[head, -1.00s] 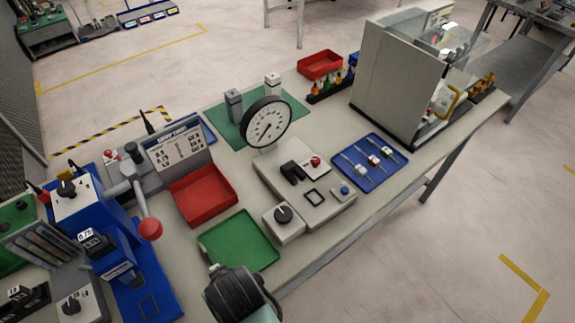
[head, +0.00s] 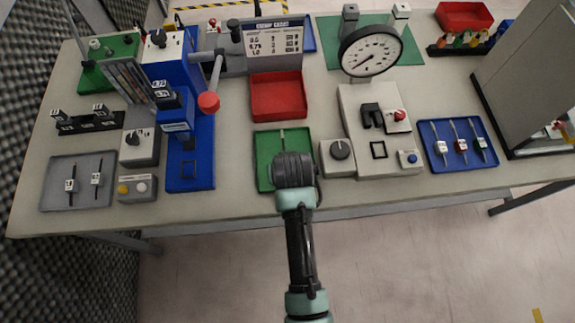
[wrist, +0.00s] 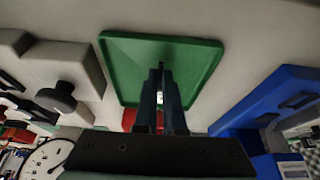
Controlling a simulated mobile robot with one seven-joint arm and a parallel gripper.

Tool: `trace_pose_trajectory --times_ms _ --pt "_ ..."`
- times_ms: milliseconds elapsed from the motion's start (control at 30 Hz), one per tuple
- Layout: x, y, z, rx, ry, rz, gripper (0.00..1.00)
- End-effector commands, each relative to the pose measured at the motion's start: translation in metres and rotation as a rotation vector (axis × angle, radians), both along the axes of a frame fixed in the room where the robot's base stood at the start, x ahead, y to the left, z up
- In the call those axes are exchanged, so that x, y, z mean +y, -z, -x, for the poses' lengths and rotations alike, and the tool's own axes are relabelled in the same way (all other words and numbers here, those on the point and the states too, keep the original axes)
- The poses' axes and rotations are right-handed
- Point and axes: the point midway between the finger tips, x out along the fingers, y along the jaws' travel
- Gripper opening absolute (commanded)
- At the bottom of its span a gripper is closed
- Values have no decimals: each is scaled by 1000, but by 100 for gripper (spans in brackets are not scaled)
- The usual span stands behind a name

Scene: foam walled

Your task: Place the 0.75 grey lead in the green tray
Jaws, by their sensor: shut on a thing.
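The green tray (head: 263,148) lies near the table's front edge, below the red bin in the head view. My gripper (head: 292,166) is over its front right part, and my wrist hides its fingers and part of the tray there. In the wrist view the two dark fingers of my gripper (wrist: 161,92) point at the green tray (wrist: 122,72). They are shut on a thin piece with a pale part, the grey lead (wrist: 161,67); its label cannot be read. In the head view a thin pale strip shows above my wrist, over the tray.
A red bin (head: 278,96) stands behind the tray. A grey device with a knob (head: 340,150) and a dial gauge (head: 370,50) are close on the right. A blue press (head: 190,150) with a red-balled lever is on the left. A grey tray (head: 50,196) holds two labelled pieces.

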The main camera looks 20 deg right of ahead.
Motion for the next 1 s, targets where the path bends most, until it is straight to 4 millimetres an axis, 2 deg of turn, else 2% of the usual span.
trace_pose_trajectory --times_ms 100,467,500,633,667,1000 --pt "0 11 0 0 1 0 0" --pt "0 15 0 -1 0 0 0" --pt "0 15 0 -1 0 0 11" --pt "0 15 0 -1 1 0 34" --pt "0 15 0 -1 1 0 37" --pt "0 10 0 -2 1 0 37"
